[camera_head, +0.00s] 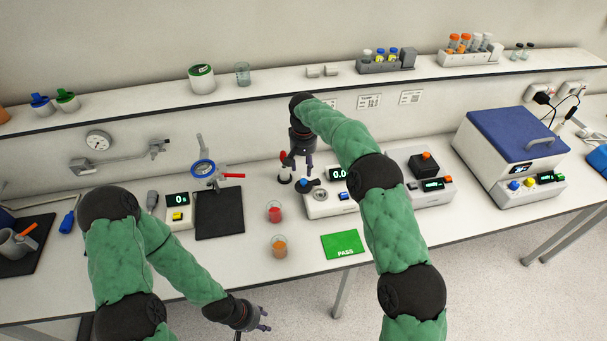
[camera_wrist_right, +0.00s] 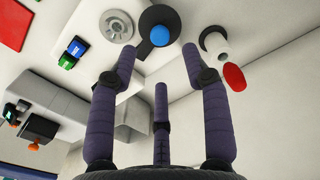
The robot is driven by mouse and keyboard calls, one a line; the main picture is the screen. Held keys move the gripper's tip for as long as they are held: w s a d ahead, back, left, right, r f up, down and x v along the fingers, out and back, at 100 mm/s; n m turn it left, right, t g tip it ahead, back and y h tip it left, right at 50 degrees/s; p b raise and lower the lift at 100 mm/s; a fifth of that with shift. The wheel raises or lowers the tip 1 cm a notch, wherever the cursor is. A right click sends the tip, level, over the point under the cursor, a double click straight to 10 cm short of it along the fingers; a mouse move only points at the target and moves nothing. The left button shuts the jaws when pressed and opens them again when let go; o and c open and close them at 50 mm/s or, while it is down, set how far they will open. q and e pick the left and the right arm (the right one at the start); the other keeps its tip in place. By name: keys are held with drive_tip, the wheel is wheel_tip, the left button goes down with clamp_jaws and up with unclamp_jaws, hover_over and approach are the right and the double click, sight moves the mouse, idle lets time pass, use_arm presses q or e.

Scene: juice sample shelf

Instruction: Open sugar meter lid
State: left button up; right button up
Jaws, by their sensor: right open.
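The sugar meter (camera_head: 345,204) is a white box with a green "0.0" display on the table's middle. A round metal part (camera_head: 319,194) sits on its top and also shows in the right wrist view (camera_wrist_right: 117,28). My left gripper (camera_head: 265,320) is open and empty near the front edge.
Red (camera_head: 274,212) and orange (camera_head: 279,246) juice cups stand in front, beside a green PASS mat (camera_head: 343,245). A device with an orange knob (camera_head: 430,186) is at right; the shelf (camera_head: 280,93) runs behind.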

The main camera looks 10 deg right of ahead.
drive_tip(key=shift+r, duration=2.6)
